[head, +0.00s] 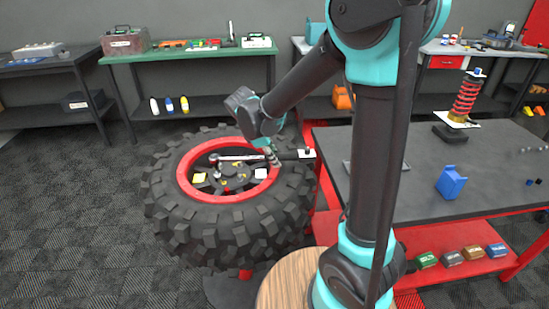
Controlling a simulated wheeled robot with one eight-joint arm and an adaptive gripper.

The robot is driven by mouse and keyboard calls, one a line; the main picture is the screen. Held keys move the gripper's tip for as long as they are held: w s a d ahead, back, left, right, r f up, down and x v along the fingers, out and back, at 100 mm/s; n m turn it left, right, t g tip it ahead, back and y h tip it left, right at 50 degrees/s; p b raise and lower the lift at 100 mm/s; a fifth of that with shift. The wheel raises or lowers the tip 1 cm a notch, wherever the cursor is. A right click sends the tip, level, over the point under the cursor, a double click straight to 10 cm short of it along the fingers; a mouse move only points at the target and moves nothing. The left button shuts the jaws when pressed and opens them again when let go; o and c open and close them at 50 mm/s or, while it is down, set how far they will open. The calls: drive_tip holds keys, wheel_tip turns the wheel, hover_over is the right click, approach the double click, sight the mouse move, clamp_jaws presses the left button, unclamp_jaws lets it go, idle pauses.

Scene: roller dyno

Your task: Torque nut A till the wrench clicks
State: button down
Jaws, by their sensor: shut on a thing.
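A large black off-road tyre (170,218) with a red rim (190,160) lies flat, its dark hub facing up. The torque wrench (240,157) lies level across the hub, its bright shaft running left to right. Its head (214,158) is over the left part of the hub, with a socket pointing down. I cannot tell whether the socket is seated on a nut. My gripper (272,156) is shut on the wrench near its dark handle, over the right side of the rim. The nuts are too small to identify, and nut A cannot be told apart.
A pale yellow label (199,177) and a whitish label (261,174) lie in the wheel. The floor (75,215) left of the tyre is clear.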

drive_tip(key=shift+r, duration=0.2)
idle(0.4)
drive_tip(key=shift+r, duration=1.85)
drive_tip(key=shift+r, duration=2.75)
